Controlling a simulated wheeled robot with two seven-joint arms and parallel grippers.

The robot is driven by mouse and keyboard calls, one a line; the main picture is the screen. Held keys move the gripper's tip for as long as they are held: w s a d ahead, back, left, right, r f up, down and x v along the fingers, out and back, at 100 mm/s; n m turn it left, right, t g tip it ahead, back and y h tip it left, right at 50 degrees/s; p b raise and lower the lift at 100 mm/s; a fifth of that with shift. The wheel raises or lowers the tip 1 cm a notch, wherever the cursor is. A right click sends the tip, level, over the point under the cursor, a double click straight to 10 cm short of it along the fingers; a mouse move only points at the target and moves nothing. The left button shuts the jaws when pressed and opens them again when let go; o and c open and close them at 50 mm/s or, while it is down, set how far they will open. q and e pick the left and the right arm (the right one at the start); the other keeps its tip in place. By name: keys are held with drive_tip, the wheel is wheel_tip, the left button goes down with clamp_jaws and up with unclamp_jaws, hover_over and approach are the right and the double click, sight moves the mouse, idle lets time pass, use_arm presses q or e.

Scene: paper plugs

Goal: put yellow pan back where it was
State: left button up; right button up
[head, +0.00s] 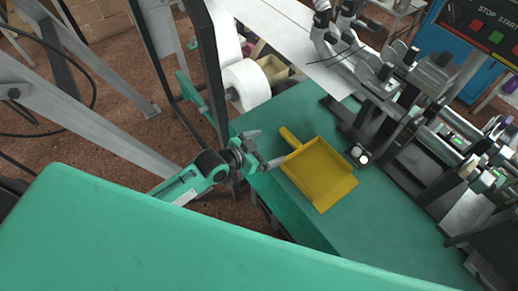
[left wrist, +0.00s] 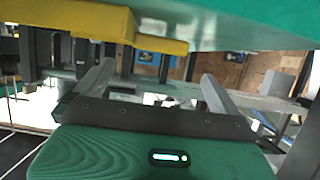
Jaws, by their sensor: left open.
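The yellow pan (head: 322,175), a shallow dustpan shape with a short handle, rests on the green table of the machine in the head view. Its handle points up and left. My left gripper (head: 267,147) is open at the table's left edge, close beside the handle. No part of the pan is clearly gripped. In the left wrist view the yellow pan (left wrist: 95,22) crosses the upper left, beyond the open fingers of the gripper (left wrist: 152,88). Whether a finger touches the pan cannot be told. My right gripper is not in view.
The machine with rollers and clamps (head: 400,120) borders the green table (head: 390,225) on the right. A dark metal post (head: 211,70) and white paper rolls (head: 246,84) stand near my left arm. The table below the pan is clear.

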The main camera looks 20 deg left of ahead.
use_arm(q)
drive_tip(key=shift+v, duration=1.35)
drive_tip(key=s+a+n+g+y, duration=0.3)
drive_tip(key=s+a+g+y, duration=0.1)
drive_tip(key=s, duration=0.7)
drive_tip(key=s+a+n+g+y, duration=0.2)
drive_tip(key=s+a+g+y, duration=0.15)
drive_tip(key=s, duration=0.65)
wheel_tip(320, 180, down, 32)
drive_tip(key=s+g, duration=0.1)
drive_tip(key=s, duration=0.1)
drive_tip(key=s+a+f, duration=0.2)
drive_tip(key=s+f, duration=0.7)
drive_tip(key=s+a+f+g, duration=0.1)
drive_tip(key=s+a+f, duration=0.1)
drive_tip(key=s+f, duration=0.7)
drive_tip(key=shift+s+a+f, duration=0.2)
drive_tip(key=shift+s+f, duration=0.05)
drive_tip(key=shift+f, duration=0.25)
